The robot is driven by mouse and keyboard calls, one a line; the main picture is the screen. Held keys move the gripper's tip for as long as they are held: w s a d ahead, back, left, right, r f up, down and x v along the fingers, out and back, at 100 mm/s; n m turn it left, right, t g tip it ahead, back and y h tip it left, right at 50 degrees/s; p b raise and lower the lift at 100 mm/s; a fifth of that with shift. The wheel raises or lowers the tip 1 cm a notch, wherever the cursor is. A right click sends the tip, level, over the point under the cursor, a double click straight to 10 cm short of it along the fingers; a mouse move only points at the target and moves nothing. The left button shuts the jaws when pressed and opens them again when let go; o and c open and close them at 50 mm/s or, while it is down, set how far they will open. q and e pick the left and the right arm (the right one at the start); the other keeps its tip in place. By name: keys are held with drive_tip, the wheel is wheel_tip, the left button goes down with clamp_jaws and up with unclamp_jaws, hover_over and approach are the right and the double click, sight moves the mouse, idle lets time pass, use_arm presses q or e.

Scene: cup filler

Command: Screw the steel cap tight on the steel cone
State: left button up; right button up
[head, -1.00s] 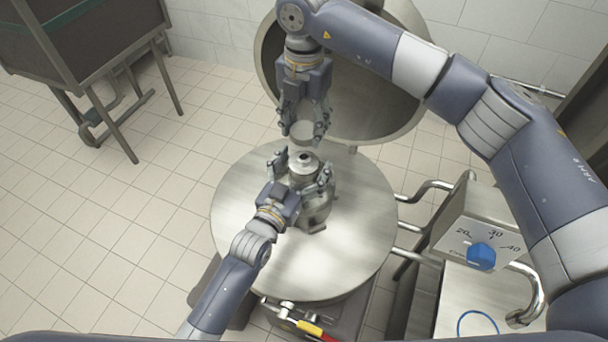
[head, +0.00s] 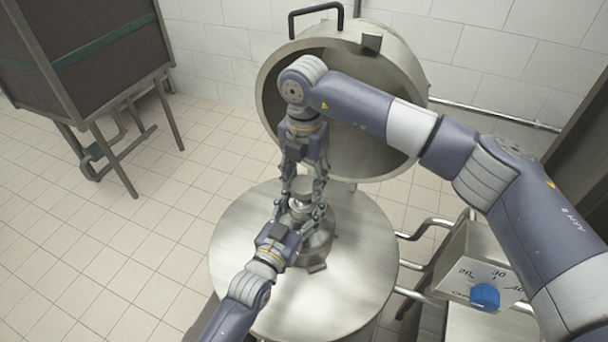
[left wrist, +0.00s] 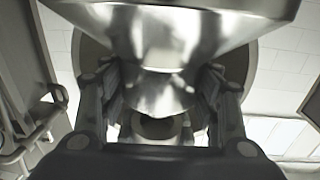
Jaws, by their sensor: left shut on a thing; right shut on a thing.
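The steel cone (head: 318,244) stands on the round steel table top (head: 350,290) in the head view. It fills the upper middle of the left wrist view (left wrist: 160,45) as a shiny flared body. My left gripper (head: 302,213) is shut around the cone's upper part, one finger on each side. The steel cap (head: 302,184) is between the fingers of my right gripper (head: 304,186), which is shut on it from above. The cap is right over the cone's top. Fingers partly hide the join, so I cannot tell whether they touch or how tight the cap is.
A large round lid (head: 345,110) stands open behind the table top. A control box with a blue knob (head: 485,296) and steel pipes (head: 425,228) are at the right. A dark cabinet on legs (head: 85,60) is at the far left. The table top around the cone is clear.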

sight(304, 211)
drive_tip(key=shift+f, duration=0.3)
drive_tip(key=shift+f, duration=0.8)
drive_tip(key=shift+f, duration=0.4)
idle(0.3)
drive_tip(key=shift+s+f, duration=0.1)
drive_tip(key=shift+f, duration=0.2)
drive_tip(key=shift+d+f, duration=0.1)
drive_tip(key=shift+f, duration=0.15)
idle(0.3)
drive_tip(key=shift+r, duration=0.5)
idle(0.9)
